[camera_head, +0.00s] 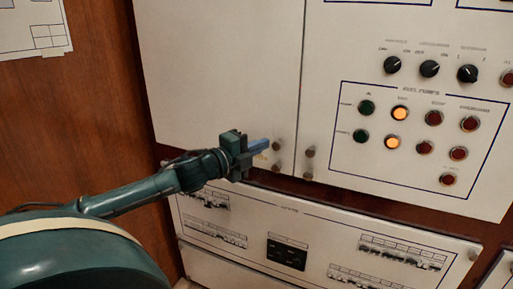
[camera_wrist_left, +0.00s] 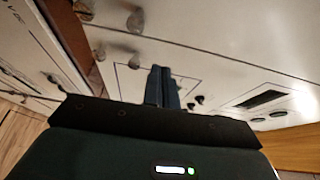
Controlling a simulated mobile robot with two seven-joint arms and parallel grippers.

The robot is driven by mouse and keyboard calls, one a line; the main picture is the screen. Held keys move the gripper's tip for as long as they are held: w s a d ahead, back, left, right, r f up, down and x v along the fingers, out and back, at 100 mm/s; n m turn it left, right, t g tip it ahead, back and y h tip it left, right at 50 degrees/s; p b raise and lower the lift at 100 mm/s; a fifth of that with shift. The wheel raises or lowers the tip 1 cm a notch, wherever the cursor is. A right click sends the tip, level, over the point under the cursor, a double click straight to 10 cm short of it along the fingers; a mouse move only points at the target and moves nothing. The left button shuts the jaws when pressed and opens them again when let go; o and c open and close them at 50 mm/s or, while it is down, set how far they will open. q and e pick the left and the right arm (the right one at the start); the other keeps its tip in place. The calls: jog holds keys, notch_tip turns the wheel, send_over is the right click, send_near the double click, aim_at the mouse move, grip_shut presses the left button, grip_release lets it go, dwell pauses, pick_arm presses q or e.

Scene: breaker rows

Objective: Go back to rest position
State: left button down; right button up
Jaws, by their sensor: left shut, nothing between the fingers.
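My left gripper (camera_head: 258,146) reaches in from the left in the head view, in front of the lower edge of the upper white cabinet panel. Its fingers are shut together with nothing between them. The left wrist view also shows the closed fingers (camera_wrist_left: 162,86), pointing at a pale panel surface. I see no contact between the fingers and the panel, though the exact gap cannot be told. My right gripper is in neither view.
The upper panel at right carries black knobs (camera_head: 429,69), lit orange buttons (camera_head: 400,113) and red and green buttons. Below is a breaker panel (camera_head: 310,243) with rows of switches and a black socket (camera_head: 286,255). A wooden wall (camera_head: 75,120) stands at left.

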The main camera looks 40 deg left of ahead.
pick_arm(q)
jog(key=shift+s+a, duration=0.15)
jog(key=shift+s, duration=0.15)
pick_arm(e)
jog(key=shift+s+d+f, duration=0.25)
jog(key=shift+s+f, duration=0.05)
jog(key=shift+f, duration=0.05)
